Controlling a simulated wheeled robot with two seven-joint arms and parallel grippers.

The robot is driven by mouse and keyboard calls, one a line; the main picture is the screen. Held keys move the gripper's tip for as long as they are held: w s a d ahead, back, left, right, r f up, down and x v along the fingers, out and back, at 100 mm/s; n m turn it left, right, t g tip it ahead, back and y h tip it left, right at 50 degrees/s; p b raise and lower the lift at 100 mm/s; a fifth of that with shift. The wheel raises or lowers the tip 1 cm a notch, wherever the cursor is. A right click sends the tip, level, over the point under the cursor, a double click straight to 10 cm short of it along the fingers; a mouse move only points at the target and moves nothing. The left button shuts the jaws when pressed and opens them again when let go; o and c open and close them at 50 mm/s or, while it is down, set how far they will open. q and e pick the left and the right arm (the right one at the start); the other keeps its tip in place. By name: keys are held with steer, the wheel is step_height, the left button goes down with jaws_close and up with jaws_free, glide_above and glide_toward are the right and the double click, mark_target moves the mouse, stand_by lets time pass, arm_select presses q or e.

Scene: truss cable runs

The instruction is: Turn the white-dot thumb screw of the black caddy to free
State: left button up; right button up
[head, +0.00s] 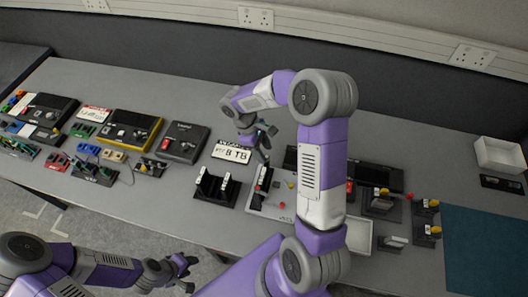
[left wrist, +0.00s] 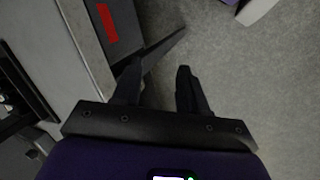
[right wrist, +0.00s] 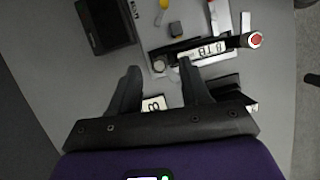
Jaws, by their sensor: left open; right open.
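In the right wrist view, a long black caddy (right wrist: 183,46) with a white 8TB label (right wrist: 208,50) lies on a light grey board. A small pale round knob (right wrist: 158,65) sits at its left end; I cannot tell whether it is the white-dot thumb screw or how it is turned. In the head view the caddy (head: 264,177) stands beside the black slotted rack. My right gripper (head: 263,145) is open and empty above this area; its fingers (right wrist: 158,88) point toward the caddy, apart from it. My left gripper (head: 184,268) is open and empty, off the table's front edge.
A slotted black rack (head: 215,187) and an 8 TB plate (head: 231,150) are close by. Black units (head: 184,142) line the left; yellow-topped fixtures (head: 427,206) and a white bin (head: 500,155) stand right.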

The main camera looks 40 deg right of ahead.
steer(key=shift+s+d+f, duration=0.1)
steer(key=shift+d+f, duration=0.05)
steer(key=shift+f, duration=0.55)
steer(key=shift+s+d+f, duration=0.1)
steer(key=shift+s+f, duration=0.15)
steer(key=shift+f, duration=0.25)
steer(key=shift+w, duration=0.1)
jaws_close()
